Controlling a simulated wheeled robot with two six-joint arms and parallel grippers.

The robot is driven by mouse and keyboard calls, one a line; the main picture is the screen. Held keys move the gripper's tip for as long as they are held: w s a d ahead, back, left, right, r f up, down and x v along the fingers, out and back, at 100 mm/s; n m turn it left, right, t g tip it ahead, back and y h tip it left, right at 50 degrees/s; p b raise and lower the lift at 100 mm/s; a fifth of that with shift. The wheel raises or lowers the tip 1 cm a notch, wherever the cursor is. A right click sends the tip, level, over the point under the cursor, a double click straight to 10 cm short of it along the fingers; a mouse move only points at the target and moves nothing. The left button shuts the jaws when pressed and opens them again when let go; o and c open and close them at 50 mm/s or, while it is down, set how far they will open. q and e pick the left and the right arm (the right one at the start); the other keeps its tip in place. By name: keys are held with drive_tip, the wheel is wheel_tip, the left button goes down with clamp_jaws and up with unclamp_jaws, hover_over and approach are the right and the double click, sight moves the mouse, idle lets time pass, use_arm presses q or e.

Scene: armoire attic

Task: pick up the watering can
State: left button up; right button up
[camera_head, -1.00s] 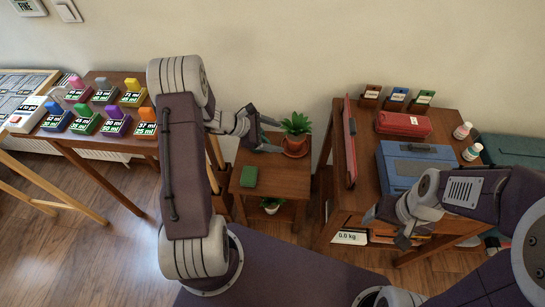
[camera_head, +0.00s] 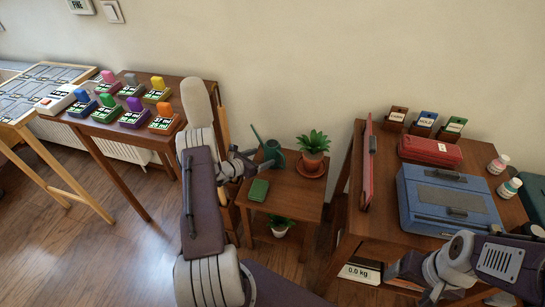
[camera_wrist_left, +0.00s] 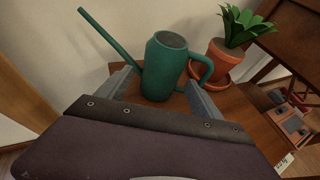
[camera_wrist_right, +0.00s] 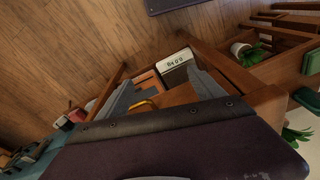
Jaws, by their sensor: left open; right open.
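The green watering can (camera_head: 272,151) stands upright on the small wooden side table (camera_head: 292,192), behind my left gripper in the head view. In the left wrist view the watering can (camera_wrist_left: 163,68) has its long spout to the left and its handle to the right. My left gripper (camera_head: 254,161) is open, and its fingers (camera_wrist_left: 158,88) show on either side of the can's lower body, the right one near the handle; whether they touch is unclear. My right gripper (camera_head: 430,294) is open and empty, low in front of the right table; its fingers show in the right wrist view (camera_wrist_right: 160,85).
A potted plant (camera_head: 313,150) on a saucer stands right of the can. A green box (camera_head: 259,190) lies in front of it. Another plant (camera_head: 279,226) sits on the lower shelf. The right table holds a blue case (camera_head: 450,199) and a red box (camera_head: 431,150).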

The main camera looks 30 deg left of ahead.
sight(268, 146)
use_arm(q)
drive_tip(key=b+x, duration=0.1)
drive_tip(key=x, duration=0.3)
drive_tip(key=shift+w+d+f, duration=0.1)
drive_tip(key=shift+w+d, duration=0.2)
drive_tip(key=shift+w, duration=0.05)
drive_tip(key=c, duration=1.5)
drive_tip(key=shift+r, duration=0.25)
drive_tip(key=shift+r, duration=0.55)
wheel_tip(268, 146, up, 3)
drive_tip(key=shift+r+p, duration=0.2)
drive_tip(key=shift+p, duration=0.55)
drive_tip(key=s+d+r+p, duration=0.2)
drive_tip(key=d+r, duration=0.4)
drive_tip(key=d, duration=0.5)
drive_tip(key=shift+s+r+p, duration=0.2)
drive_tip(key=shift+s+p, duration=0.15)
drive_tip(key=shift+s, duration=0.2)
